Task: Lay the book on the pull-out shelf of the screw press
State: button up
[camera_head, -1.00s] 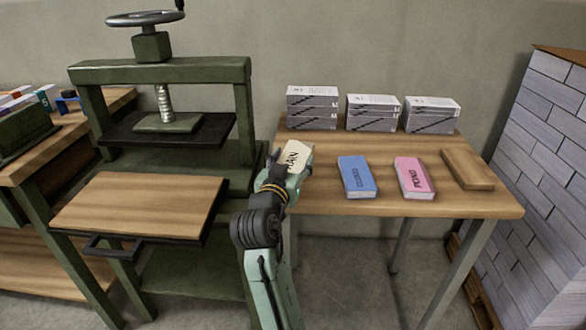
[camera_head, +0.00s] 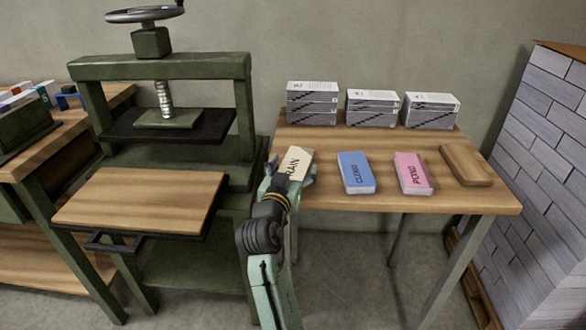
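The cream book (camera_head: 300,157), with dark lettering that seems to read RAIN, is at the left end of the table. My gripper (camera_head: 291,170) has its fingers on either side of the book and appears shut on it. The gripper hides the book's near end, and I cannot tell whether the book touches the tabletop. The green screw press (camera_head: 160,68) stands to the left. Its pull-out shelf (camera_head: 140,200), a wooden board on a dark frame with a handle, extends forward and is bare.
The table (camera_head: 400,203) also holds a blue book (camera_head: 356,173), a pink book (camera_head: 413,173), a wooden block (camera_head: 466,165) and stacks of grey-white books (camera_head: 373,110) along its back. A workbench (camera_head: 50,150) stands left. Grey stacked blocks (camera_head: 535,170) rise at the right.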

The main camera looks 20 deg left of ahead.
jog(key=shift+o, duration=0.2)
jog(key=shift+s, duration=0.1)
jog(key=s+b, duration=0.3)
jog(key=s, duration=0.7)
jog(key=shift+s+d+r, duration=0.3)
jog(key=shift+d+r, duration=0.1)
jog(key=shift+r, duration=0.05)
jog(key=shift+a+r, duration=0.1)
